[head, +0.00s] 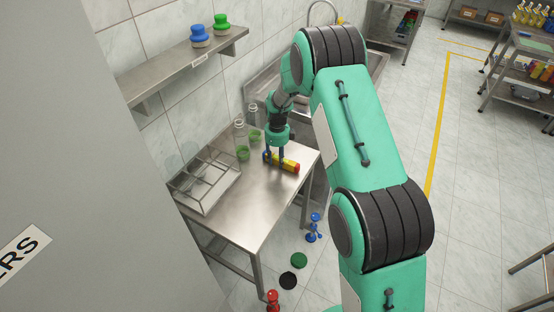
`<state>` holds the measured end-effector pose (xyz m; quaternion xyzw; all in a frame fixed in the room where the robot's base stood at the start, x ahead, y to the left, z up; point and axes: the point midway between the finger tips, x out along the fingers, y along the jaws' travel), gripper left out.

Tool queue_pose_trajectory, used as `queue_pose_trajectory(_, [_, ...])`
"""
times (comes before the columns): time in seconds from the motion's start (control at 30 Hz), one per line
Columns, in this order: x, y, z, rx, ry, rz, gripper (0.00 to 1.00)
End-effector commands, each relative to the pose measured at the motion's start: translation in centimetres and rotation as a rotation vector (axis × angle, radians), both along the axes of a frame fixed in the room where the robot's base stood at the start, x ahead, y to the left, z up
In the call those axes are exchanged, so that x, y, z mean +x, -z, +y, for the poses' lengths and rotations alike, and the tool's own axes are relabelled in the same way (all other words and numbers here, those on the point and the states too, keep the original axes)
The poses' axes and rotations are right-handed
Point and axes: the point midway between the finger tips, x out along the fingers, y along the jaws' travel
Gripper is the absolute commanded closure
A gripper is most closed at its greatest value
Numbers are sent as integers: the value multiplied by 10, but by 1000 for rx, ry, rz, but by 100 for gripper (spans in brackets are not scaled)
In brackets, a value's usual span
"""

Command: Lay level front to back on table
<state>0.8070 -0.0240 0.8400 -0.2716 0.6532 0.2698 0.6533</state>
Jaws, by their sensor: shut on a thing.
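A yellow level (288,164) with a red end is at the far end of the steel table (236,208). It runs from the wall side towards the table's open side, about parallel to the far short edge. My gripper (274,159) points down and is shut on the level near its wall-side end. The fingers hide part of it. I cannot tell whether the level touches the tabletop or is slightly above it.
A wire rack (204,184) stands at the table's near left. Clear bottles (240,133) with green at the bottom stand by the wall. The tabletop's near middle is clear. On the floor are a blue object (314,228), green disc (299,260), black disc (288,280) and red object (272,300).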

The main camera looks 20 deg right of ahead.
Motion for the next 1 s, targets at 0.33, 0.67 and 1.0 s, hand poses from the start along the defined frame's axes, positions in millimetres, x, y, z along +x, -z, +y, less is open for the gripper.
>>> queue_pose_trajectory(0.33, [0,2,0,0,0,-1,96])
queue_pose_trajectory(0.67, [0,2,0,0,0,-1,44])
queue_pose_trajectory(1.0, [1,-4,0,0,0,-1,44])
